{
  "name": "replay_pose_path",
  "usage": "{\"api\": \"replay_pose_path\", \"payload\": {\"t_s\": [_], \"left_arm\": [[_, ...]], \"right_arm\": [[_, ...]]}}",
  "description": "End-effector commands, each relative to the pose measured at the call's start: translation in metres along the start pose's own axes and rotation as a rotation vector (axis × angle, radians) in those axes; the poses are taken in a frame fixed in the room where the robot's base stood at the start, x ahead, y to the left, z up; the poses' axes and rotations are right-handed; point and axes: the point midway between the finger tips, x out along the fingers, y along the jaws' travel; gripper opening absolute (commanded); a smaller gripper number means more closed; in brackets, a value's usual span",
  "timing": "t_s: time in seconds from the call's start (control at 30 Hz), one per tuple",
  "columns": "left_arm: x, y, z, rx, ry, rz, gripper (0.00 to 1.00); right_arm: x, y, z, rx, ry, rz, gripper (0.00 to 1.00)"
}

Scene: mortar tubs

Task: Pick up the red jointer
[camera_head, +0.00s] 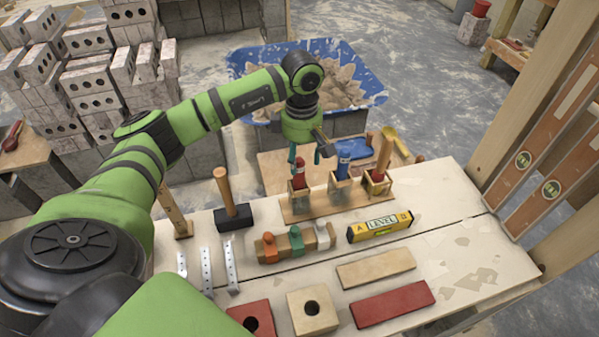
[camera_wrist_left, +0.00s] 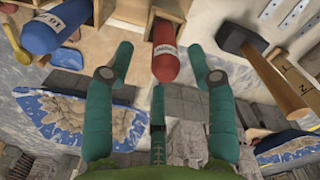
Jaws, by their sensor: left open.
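The red jointer (camera_head: 299,175) stands upright in the left slot of a wooden rack (camera_head: 325,207). A blue-handled tool (camera_head: 342,165) stands in the middle slot, and a wooden-handled tool (camera_head: 385,150) in the right slot. My left gripper (camera_head: 304,155) is open just above the red jointer, fingers pointing down. In the left wrist view the jointer's red end (camera_wrist_left: 165,62) shows between the two spread green fingers, with visible gaps to both. The blue tool (camera_wrist_left: 45,28) lies to its left in that view. The jointer's lower part is hidden. My right gripper is not in view.
A black-headed mallet (camera_head: 234,217) stands left of the rack. In front are a block with small clamps (camera_head: 268,249) and a yellow level (camera_head: 380,227). A blue mortar tub (camera_head: 368,80) stands behind the bench. Bare bench top shows at the right.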

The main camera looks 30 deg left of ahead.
Motion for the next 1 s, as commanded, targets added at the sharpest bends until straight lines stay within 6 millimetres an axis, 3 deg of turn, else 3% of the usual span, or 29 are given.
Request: {"api": "replay_pose_path", "payload": {"t_s": [0.1,0.2,0.37,0.5,0.73,0.77,0.9,1.0], "left_arm": [[0.012,-0.001,-0.001,-0.002,0.001,-0.004,0.56],[0.023,-0.003,-0.002,-0.001,0.0,-0.006,0.56],[0.048,-0.005,-0.004,-0.001,-0.001,-0.005,0.56],[0.061,-0.004,-0.005,-0.001,-0.001,-0.002,0.56],[0.064,-0.004,-0.005,-0.001,0.0,0.0,0.56],[0.064,-0.004,-0.005,-0.001,0.0,0.0,0.52],[0.063,-0.004,-0.005,-0.001,-0.001,0.0,0.0],[0.063,-0.004,-0.005,-0.001,-0.001,-0.001,0.0]], "right_arm": [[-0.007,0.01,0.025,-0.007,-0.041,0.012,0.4],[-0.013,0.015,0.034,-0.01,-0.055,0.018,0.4],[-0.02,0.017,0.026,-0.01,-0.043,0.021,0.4],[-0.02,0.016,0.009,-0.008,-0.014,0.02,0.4],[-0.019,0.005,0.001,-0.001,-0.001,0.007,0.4],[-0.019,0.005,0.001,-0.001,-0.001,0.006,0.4],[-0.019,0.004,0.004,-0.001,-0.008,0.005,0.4],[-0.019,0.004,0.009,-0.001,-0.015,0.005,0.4]]}}
